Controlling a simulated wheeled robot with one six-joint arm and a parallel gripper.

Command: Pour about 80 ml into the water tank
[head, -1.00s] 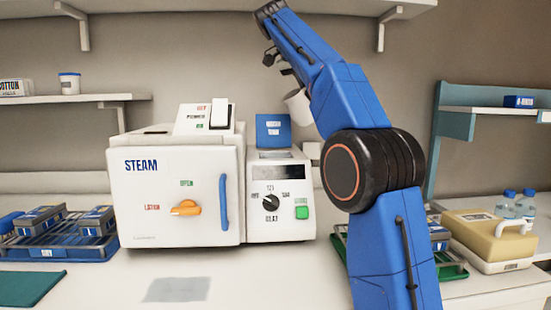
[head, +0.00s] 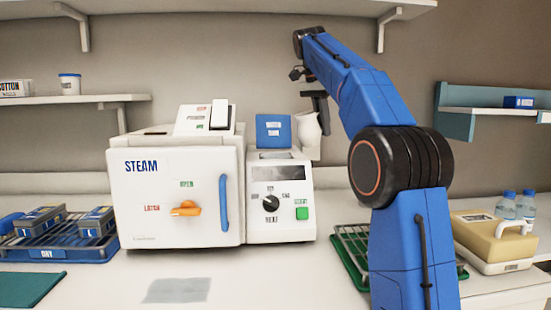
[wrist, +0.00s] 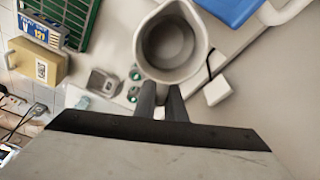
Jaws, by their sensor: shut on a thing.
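My gripper (head: 318,101) is shut on a white jug (head: 308,131), to the right of the steam sterilizer (head: 175,195) in the head view. The jug looks roughly upright and hangs in front of the back wall. In the wrist view the jug (wrist: 170,45) shows its open round mouth just beyond my fingers (wrist: 161,100). Its inside is grey, and I cannot tell the liquid level. A blue panel with white labels (head: 273,130) stands on top of the control unit (head: 280,200), left of the jug. I cannot make out the water tank's opening.
A green rack (head: 350,240) lies behind my arm on the right. A tan case (head: 490,235) and two blue-capped bottles (head: 507,205) stand farther right. A blue tray with cassettes (head: 60,250) is at the left. A shelf (head: 240,7) hangs above. The front counter is mostly clear.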

